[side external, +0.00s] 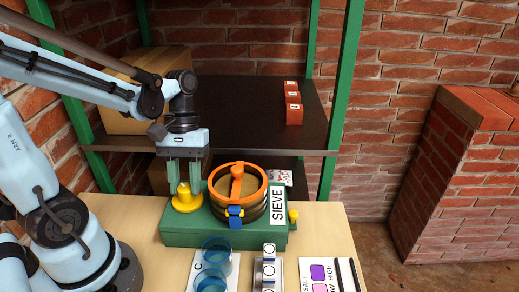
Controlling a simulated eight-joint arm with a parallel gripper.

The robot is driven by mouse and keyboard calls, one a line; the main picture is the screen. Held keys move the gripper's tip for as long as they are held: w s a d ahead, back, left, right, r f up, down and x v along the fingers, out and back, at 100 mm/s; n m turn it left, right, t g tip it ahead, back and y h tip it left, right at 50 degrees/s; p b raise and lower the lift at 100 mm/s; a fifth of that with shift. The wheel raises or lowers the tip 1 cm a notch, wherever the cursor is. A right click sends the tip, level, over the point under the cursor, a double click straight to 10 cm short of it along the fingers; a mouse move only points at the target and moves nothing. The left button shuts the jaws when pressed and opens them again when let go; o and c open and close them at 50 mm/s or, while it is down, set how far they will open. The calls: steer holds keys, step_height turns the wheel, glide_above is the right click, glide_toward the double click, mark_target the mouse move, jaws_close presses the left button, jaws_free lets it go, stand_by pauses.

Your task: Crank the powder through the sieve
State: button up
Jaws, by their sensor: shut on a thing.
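The sieve machine is a green box (190,232) on the wooden table, with a white SIEVE label (278,204). A round drum (239,184) with an orange rim, an orange bar across its top and a tan inside sits on it. A blue clamp (235,211) is at the drum's front. My gripper (186,188) points down at the yellow crank (187,202) at the left of the box, its green fingers shut on the crank's upper part. A small yellow knob (293,215) sticks out at the right. Any powder inside the drum is hard to make out.
Blue clear cups (213,265) stand on a white card marked C in front. A rack of small vials (269,270) and a card with purple and pink squares (325,276) are to its right. Behind is a dark shelf (245,110) with green posts, carrying red blocks (293,103).

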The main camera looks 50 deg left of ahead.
steer(key=m+g+y, duration=0.1)
steer(key=m, duration=0.2)
steer(key=shift+d+m, duration=0.1)
steer(key=shift+m, duration=0.3)
steer(key=m+y, duration=0.2)
steer(key=m, duration=0.2)
steer(key=shift+w+d+m, duration=0.1)
steer(key=shift+d+m, duration=0.05)
steer(key=shift+m, duration=0.15)
steer(key=m, duration=0.2)
steer(key=m+y, duration=0.1)
steer(key=m, duration=0.1)
steer(key=shift+d+y, duration=0.1)
steer(key=shift+y, duration=0.2)
steer(key=shift+m+t+y, duration=0.3)
steer(key=shift+m+y, duration=0.2)
steer(key=shift+m, duration=1.1)
steer(key=o, duration=1)
steer(key=shift+d+r, duration=0.1)
